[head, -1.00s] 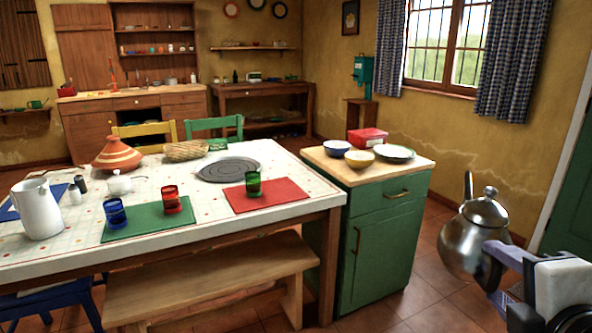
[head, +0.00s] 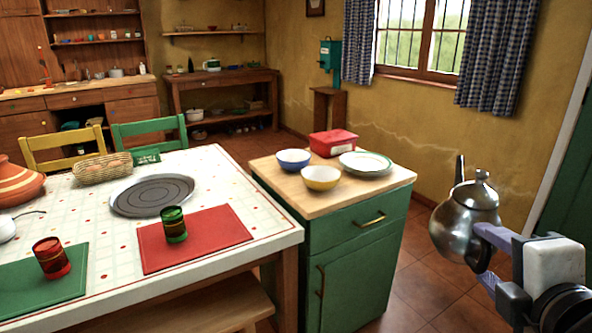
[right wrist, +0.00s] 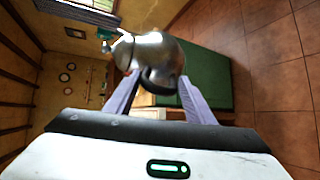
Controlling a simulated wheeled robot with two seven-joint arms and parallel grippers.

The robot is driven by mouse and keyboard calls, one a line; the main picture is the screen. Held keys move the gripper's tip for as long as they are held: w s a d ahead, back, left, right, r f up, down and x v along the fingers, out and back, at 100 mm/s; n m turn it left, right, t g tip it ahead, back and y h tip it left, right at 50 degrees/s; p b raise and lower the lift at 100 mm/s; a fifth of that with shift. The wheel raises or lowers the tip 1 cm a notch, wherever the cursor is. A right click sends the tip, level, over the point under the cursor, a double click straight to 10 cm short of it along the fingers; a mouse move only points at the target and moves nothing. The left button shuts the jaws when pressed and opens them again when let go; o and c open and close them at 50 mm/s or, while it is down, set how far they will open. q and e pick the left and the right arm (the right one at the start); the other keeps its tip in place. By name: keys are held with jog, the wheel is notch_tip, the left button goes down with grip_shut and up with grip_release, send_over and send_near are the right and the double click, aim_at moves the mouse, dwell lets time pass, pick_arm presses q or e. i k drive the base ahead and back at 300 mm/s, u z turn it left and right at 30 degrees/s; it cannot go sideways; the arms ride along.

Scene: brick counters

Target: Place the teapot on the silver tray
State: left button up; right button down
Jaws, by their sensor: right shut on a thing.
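The silver metal teapot (head: 466,218) hangs upright in the air at the right of the head view, with its spout up to the left. My right gripper (head: 482,248) is shut on its dark handle. In the right wrist view the teapot (right wrist: 150,55) sits between the two fingers (right wrist: 160,88). A round grey tray (head: 152,196) with a paler rim lies flat on the white table, left of the middle; it appears to be the silver tray, and its top is bare. The teapot is well to the right of it. My left gripper is out of view.
A green cabinet (head: 350,262) with a wooden top stands between the teapot and the white table (head: 225,185). It bears two bowls (head: 321,177), a plate (head: 366,163) and a red box (head: 333,143). A green cup (head: 174,224) and a basket (head: 103,168) are near the tray.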

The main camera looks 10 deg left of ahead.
aim_at(164, 196)
jog(key=u, duration=0.5)
jog(key=i, duration=0.9)
jog(key=u, duration=1.05)
jog(key=i, duration=0.4)
jog(key=u, duration=0.35)
